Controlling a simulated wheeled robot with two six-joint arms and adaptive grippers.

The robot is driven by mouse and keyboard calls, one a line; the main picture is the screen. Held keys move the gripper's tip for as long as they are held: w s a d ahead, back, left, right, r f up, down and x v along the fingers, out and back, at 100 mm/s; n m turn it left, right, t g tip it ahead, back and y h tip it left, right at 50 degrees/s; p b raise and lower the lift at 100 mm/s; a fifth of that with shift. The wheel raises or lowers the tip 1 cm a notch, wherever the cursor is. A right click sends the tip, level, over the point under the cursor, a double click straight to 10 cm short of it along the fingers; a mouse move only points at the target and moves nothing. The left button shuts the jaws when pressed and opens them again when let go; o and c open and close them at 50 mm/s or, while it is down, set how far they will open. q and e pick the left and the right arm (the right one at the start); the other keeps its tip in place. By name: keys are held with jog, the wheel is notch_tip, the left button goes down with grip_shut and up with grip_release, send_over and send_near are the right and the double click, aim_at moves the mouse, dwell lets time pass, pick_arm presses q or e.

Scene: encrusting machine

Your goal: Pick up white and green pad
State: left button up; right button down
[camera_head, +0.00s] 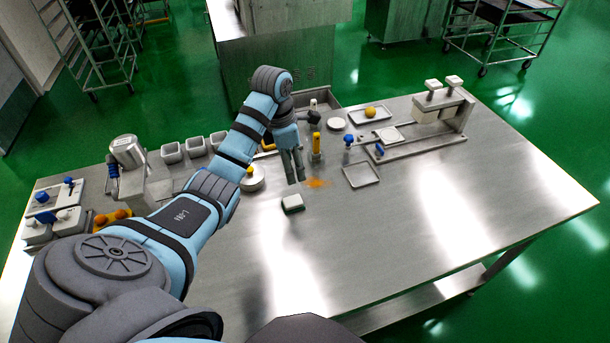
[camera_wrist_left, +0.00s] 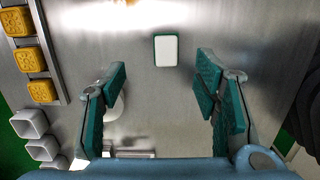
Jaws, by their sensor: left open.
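The white and green pad (camera_head: 292,203) lies flat on the metal table, a small block with a white top and dark green sides. In the left wrist view the pad (camera_wrist_left: 165,49) shows ahead of the fingertips, between the lines of the two fingers and not touched. My left gripper (camera_head: 293,167) points down above the table, a little behind the pad in the head view. Its jaws (camera_wrist_left: 163,75) are open and empty in the wrist view. My right gripper is not in view.
An orange spill (camera_head: 318,183) lies behind and right of the pad. An empty tray (camera_head: 361,175) and a yellow-topped bottle (camera_head: 316,146) stand beyond it. A round white item (camera_head: 252,180) is left of my gripper. The table's front and right are clear.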

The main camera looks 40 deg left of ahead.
pick_arm(q)
jog(key=b, duration=0.6)
send_over(293, 201)
jog(key=s, duration=0.2)
jog(key=f, duration=0.6)
jog(key=shift+w+a, duration=0.1)
jog(key=shift+a, duration=0.25)
jog(key=shift+w+f, duration=0.1)
jog(key=shift+f, duration=0.15)
jog(key=f+b, duration=0.1)
jog(key=w+f, duration=0.1)
jog(key=f, duration=0.1)
jog(key=w+f+b, duration=0.1)
jog(key=f, duration=0.1)
jog(key=shift+d+b, duration=0.2)
jog(key=shift+b, duration=0.15)
jog(key=shift+f, duration=0.3)
jog(key=shift+s+r, duration=0.2)
jog(key=shift+s, duration=0.1)
jog(key=shift+c, duration=1.3)
jog(key=c, duration=0.9)
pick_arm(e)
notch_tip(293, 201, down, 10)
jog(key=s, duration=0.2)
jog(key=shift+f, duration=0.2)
